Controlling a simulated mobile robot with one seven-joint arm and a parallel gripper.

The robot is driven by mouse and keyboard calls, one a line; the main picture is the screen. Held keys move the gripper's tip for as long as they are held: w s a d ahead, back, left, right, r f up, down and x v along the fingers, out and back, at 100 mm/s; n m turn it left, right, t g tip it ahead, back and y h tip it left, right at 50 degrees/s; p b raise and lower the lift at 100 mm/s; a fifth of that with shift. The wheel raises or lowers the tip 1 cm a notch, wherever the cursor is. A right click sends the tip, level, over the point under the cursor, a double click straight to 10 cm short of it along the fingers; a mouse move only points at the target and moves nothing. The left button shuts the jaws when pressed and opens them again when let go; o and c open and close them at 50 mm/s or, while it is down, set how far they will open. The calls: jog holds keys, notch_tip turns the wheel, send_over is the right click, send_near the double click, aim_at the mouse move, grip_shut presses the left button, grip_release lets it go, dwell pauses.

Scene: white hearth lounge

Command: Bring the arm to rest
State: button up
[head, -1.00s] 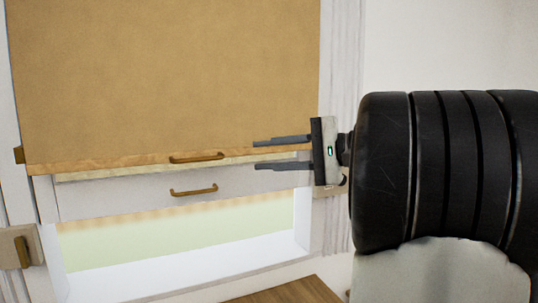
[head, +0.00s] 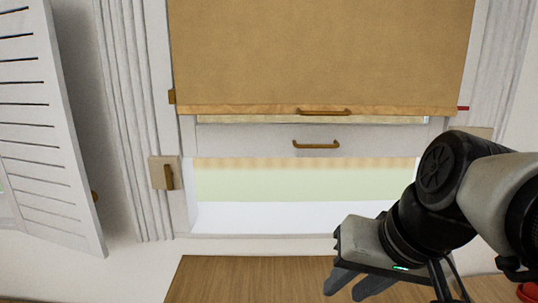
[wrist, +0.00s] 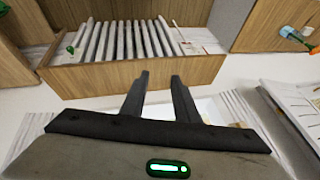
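My gripper (head: 346,287) hangs at the lower right of the head view, below the window. Its dark fingers point down and to the left, over a brown wooden surface. In the wrist view my gripper (wrist: 161,75) shows two dark fingers standing apart with nothing between them, so it is open and empty. My arm is bent at the right of the head view. The tan blind (head: 320,55) is partly down over the window, with a brass handle (head: 324,112) on its wooden bottom rail. The gripper is apart from it.
A white sash rail with another brass handle (head: 316,145) lies below the blind. A louvred shutter (head: 40,130) stands open at left. The wooden surface (head: 240,280) below the window looks clear. The wrist view shows a wooden box (wrist: 140,77) with several pale upright slats.

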notch_tip(320, 180, up, 20)
jog(key=s+d+n+h+p, duration=0.1)
jog(key=h+p, duration=0.1)
jog(key=p, duration=2.1)
jog(key=shift+s+d+t, duration=0.2)
jog(key=shift+s+t, duration=0.05)
jog(key=shift+t, duration=0.15)
jog(key=shift+r, duration=0.1)
